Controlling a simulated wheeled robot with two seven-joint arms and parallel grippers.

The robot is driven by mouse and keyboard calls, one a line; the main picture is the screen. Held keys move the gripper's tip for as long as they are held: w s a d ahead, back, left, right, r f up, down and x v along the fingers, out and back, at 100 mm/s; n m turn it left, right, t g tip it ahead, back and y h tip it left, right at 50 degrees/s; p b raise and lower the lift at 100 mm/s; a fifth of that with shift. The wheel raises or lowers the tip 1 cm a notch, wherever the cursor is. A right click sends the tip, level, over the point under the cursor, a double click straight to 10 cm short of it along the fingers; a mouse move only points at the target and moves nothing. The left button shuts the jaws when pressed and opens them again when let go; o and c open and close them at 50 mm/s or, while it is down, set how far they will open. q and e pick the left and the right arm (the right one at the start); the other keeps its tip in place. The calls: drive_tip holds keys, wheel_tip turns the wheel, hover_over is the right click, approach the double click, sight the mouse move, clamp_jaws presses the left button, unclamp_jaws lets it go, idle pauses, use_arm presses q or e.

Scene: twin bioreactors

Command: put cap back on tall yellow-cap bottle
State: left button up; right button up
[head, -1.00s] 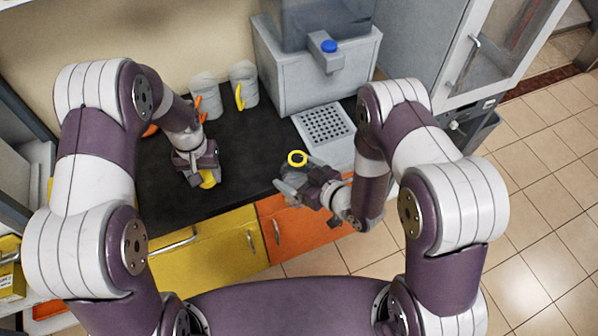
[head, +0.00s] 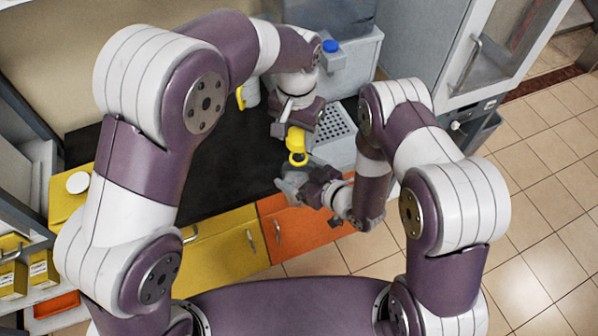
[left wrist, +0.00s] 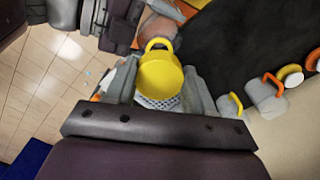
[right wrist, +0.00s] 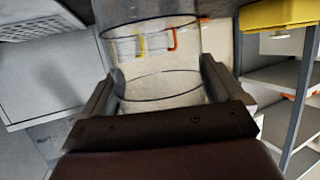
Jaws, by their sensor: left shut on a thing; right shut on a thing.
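The yellow cap (head: 296,137) is in my left gripper (head: 297,128), close behind and above the bottle's mouth. In the left wrist view the cap (left wrist: 160,78) sits between the fingers. The tall bottle is clear; its body (right wrist: 160,65) stands between the fingers of my right gripper (right wrist: 158,92), which is shut on it. From the head, the bottle's yellow neck ring (head: 298,159) shows just in front of the cap, at my right gripper (head: 291,181). I cannot tell whether cap and ring touch. My left gripper hides part of the bottle's surroundings.
A dispenser with a blue knob (head: 331,46) and a perforated tray (head: 336,122) stand behind and right of the grippers. Containers with yellow and orange loops (left wrist: 265,95) stand at the back of the black counter (head: 225,165). The counter's middle is clear.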

sight(297, 159)
use_arm(q)
drive_tip(key=shift+f, duration=2.05)
drive_tip(key=shift+f, duration=0.85)
drive_tip(key=shift+f, duration=0.6)
